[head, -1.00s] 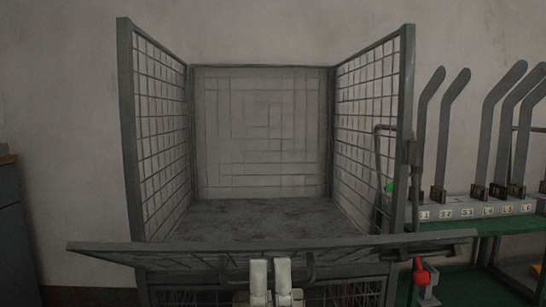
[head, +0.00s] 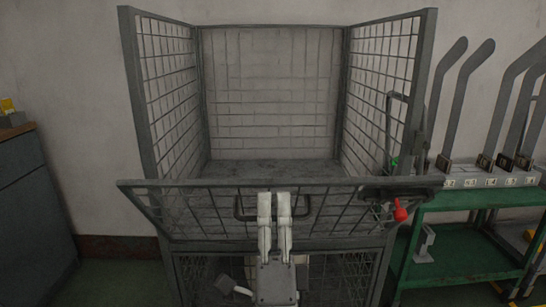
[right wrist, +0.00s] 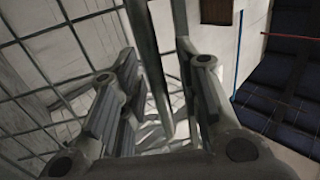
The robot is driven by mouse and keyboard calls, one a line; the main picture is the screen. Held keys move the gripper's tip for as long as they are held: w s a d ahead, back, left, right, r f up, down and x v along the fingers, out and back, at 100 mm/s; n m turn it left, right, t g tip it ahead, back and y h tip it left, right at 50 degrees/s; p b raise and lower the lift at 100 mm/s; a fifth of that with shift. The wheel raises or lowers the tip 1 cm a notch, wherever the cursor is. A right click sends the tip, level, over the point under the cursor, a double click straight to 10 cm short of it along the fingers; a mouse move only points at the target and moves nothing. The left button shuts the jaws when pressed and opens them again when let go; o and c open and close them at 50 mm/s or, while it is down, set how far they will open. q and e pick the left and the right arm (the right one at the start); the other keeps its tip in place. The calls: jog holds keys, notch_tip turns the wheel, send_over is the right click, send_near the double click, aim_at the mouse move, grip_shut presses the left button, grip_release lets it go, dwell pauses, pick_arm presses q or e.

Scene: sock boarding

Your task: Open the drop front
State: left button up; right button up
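The drop front (head: 340,214) is a grey mesh panel low on the front of the wire cage. It leans outward, its top rail above and nearer than its lower edge. A dark U-shaped handle (head: 309,207) is on its face. My right gripper (head: 273,197) is at the middle of the handle, its pale fingers pointing up side by side with a narrow gap. The fingers hide the handle's middle. In the right wrist view a grey bar (right wrist: 150,70) runs between the fingers (right wrist: 158,58); I cannot tell whether they clamp it. My left gripper is not clearly seen.
The cage (head: 132,95) has mesh sides and an empty-looking floor. A green table (head: 460,199) with upright grey sock boards (head: 450,85) stands to the right. A dark cabinet (head: 35,215) stands at the left. A red knob (head: 401,214) shows near the panel's right end.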

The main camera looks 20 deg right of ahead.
aim_at(273, 195)
jog(key=shift+w+d+r+g+y+p, duration=0.25)
jog(key=shift+w+r+g+p, duration=0.5)
jog(key=shift+p, duration=1.1)
jog(key=shift+w+d+r+g+y+p, duration=0.1)
jog(key=shift+w+d+r+g+p, duration=0.25)
jog(key=shift+w+r+p, duration=1.15)
jog(key=shift+w+d+f+g+p, duration=0.2)
jog(key=shift+w+f+g+p, duration=0.25)
jog(key=shift+p, duration=0.8)
jog(key=shift+f, duration=0.1)
jog(key=shift+s+a+f, duration=0.15)
jog(key=shift+s+f, duration=0.15)
jog(key=shift+s, duration=0.15)
jog(key=shift+b+v, duration=1.15)
jog(key=shift+v, duration=1.75)
jog(key=shift+f+b+v, duration=0.2)
jog(key=shift+b+v, duration=0.85)
jog(key=shift+v, duration=1.5)
jog(key=shift+r, duration=0.1)
